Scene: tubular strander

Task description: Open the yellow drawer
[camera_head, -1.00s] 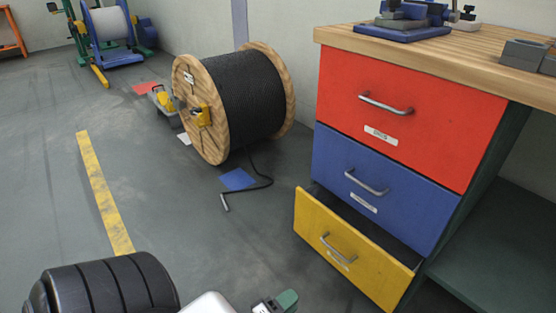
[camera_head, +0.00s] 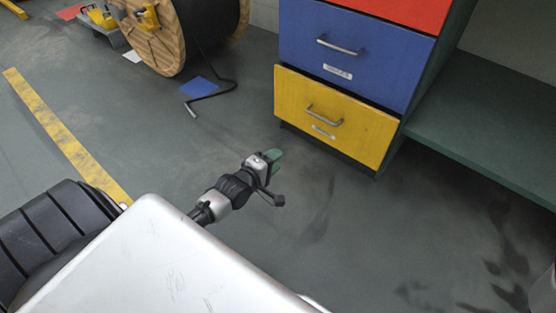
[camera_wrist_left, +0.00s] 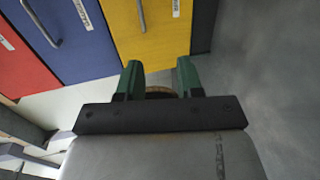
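The yellow drawer (camera_head: 350,128) is the lowest front of the cabinet in the head view. It stands slightly proud of the blue front, with a thin dark gap along its top edge. Its grey bar handle (camera_head: 325,115) is free. In the left wrist view the yellow drawer (camera_wrist_left: 155,35) and its handle (camera_wrist_left: 141,14) lie ahead of the fingers. My left gripper (camera_head: 272,160) is in front of and below the drawer, apart from it. The left wrist view shows its two green fingers (camera_wrist_left: 159,80) spread with no handle between them. My right gripper is not in view.
A blue drawer (camera_head: 340,45) and a red drawer (camera_head: 410,10) are above. A dark green shelf (camera_head: 480,120) adjoins on the right. A wooden cable reel (camera_head: 160,35) stands at the back left, with a loose cable end and a blue sheet (camera_head: 198,87). The floor before the drawer is clear.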

